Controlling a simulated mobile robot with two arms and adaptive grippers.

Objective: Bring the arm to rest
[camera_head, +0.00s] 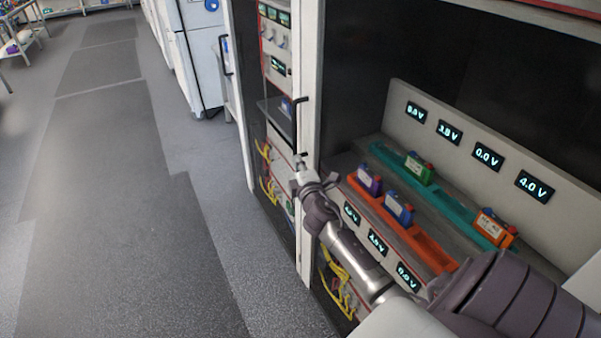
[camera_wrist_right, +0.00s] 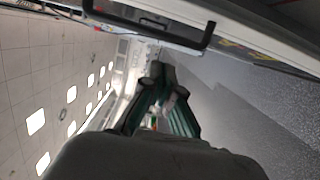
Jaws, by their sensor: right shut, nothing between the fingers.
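My right arm reaches up from the lower right of the head view, in front of the battery cycler (camera_head: 392,106). My right gripper (camera_head: 300,160) is shut and empty, close to the white door frame and below a black door handle (camera_head: 298,122). In the right wrist view the shut fingers (camera_wrist_right: 165,75) point away from the camera, with a black handle (camera_wrist_right: 150,28) across the top. I cannot tell whether the gripper touches the door frame. My left gripper is not in view.
In the cycler, an orange tray (camera_head: 432,252) and a teal tray (camera_head: 460,208) hold several batteries, including a green one (camera_head: 419,168) and an orange one (camera_head: 494,228). Lit voltage displays line the panels. Grey floor (camera_head: 120,220) at left is clear. A white cabinet (camera_head: 200,55) stands behind.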

